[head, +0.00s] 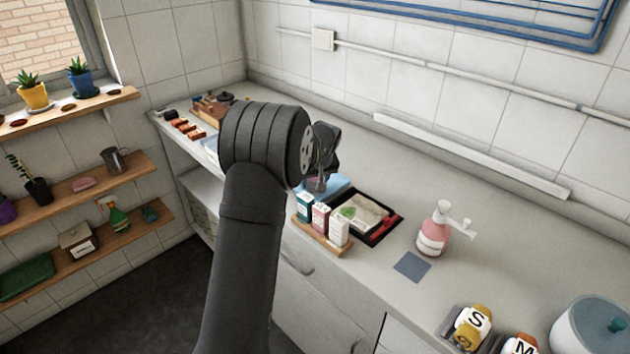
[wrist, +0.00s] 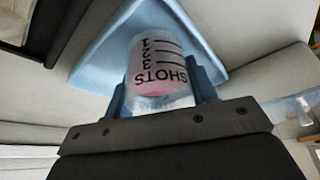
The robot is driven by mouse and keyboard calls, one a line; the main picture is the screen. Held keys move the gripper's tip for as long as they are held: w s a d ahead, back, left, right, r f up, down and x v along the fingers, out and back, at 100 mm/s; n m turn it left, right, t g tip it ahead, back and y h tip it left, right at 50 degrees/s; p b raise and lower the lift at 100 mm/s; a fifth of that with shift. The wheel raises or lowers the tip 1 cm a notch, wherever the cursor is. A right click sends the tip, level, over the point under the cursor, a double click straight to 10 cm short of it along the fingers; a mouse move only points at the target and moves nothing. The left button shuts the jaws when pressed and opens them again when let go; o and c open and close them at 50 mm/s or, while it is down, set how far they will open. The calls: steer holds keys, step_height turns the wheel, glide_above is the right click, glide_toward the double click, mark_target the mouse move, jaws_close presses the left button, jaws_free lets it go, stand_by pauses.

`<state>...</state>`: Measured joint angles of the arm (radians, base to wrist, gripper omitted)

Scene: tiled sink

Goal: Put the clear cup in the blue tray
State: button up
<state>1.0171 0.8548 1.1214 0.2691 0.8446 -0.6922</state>
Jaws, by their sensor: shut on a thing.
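My gripper (wrist: 160,96) is shut on the clear cup (wrist: 157,66), a small see-through cup with black measuring marks and the word SHOTS. Its fingers stand on both sides of the cup in the wrist view. The light blue tray (wrist: 93,62) lies behind the cup there, spreading out to both sides. In the head view my gripper (head: 320,183) points down over the blue tray (head: 342,182), which my arm partly hides. I cannot tell whether the cup touches the tray. The cup is hard to make out in the head view.
Several small cartons (head: 321,218) stand on a wooden board in front of the tray. A black tray (head: 384,229) with a cloth and a red item lies to its right. A pink pump bottle (head: 434,232) stands further right.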

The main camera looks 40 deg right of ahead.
steer(key=shift+f, duration=0.15)
steer(key=o, duration=1)
steer(key=shift+o, duration=0.2)
steer(key=v, duration=1.2)
steer(key=x, duration=1.1)
steer(key=shift+f, duration=0.15)
steer(key=shift+w+d, duration=0.15)
steer(key=shift+w, duration=0.05)
steer(key=shift+r, duration=1.75)
